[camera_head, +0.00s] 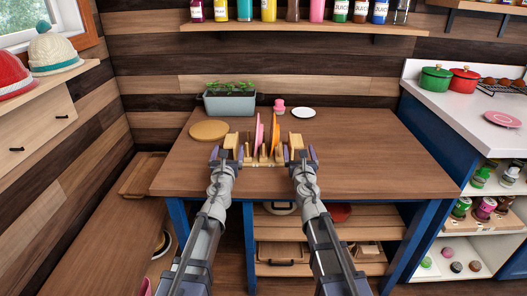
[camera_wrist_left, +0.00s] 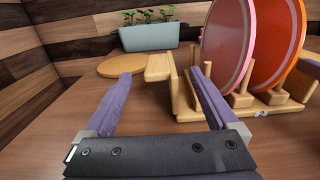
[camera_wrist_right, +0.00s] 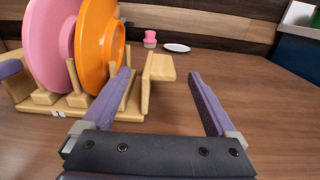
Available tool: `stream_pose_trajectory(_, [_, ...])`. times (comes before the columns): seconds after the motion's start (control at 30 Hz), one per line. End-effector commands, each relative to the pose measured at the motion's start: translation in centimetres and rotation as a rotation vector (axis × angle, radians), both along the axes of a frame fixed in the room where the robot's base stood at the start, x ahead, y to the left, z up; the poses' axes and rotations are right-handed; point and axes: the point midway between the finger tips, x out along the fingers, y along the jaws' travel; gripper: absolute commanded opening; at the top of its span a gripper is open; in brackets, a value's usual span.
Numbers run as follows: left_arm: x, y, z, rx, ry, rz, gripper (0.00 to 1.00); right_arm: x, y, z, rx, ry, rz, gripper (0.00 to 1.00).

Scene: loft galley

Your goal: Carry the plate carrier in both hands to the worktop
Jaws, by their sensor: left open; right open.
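The wooden plate carrier (camera_head: 265,164) stands upright on the brown wooden table (camera_head: 370,160), with a pink plate (camera_wrist_left: 226,42) and an orange plate (camera_wrist_left: 277,45) on edge between its pegs. My left gripper (camera_head: 230,153) is open at the carrier's left end. The left handle block (camera_wrist_left: 159,67) shows between and just beyond its fingers in the left wrist view. My right gripper (camera_head: 300,153) is open at the right end, with the right handle block (camera_wrist_right: 160,67) between and beyond its fingers, nearer the left finger in the right wrist view. I cannot tell whether either touches.
A grey planter (camera_head: 230,104), a round wooden board (camera_head: 209,130), a small pink item (camera_head: 279,105) and a white plate (camera_head: 303,113) are behind the carrier. The table's right side is clear. A white counter (camera_head: 450,100) with pots stands at the right.

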Motion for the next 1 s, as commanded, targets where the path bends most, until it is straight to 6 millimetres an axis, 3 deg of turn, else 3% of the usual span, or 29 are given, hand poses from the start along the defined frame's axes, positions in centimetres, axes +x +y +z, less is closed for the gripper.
stream_pose_trajectory(0.53, [7.0,0.0,0.0,-0.002,0.000,0.001,0.93,7.0,0.0,0.0,0.002,0.000,0.000,0.93])
stream_pose_trajectory(0.87, [7.5,0.0,0.0,-0.002,0.000,0.001,0.93,7.5,0.0,0.0,0.002,0.000,0.000,0.93])
stream_pose_trajectory(1.0, [7.4,0.0,0.0,-0.002,0.000,0.001,0.80,7.4,0.0,0.0,0.002,0.000,0.000,0.80])
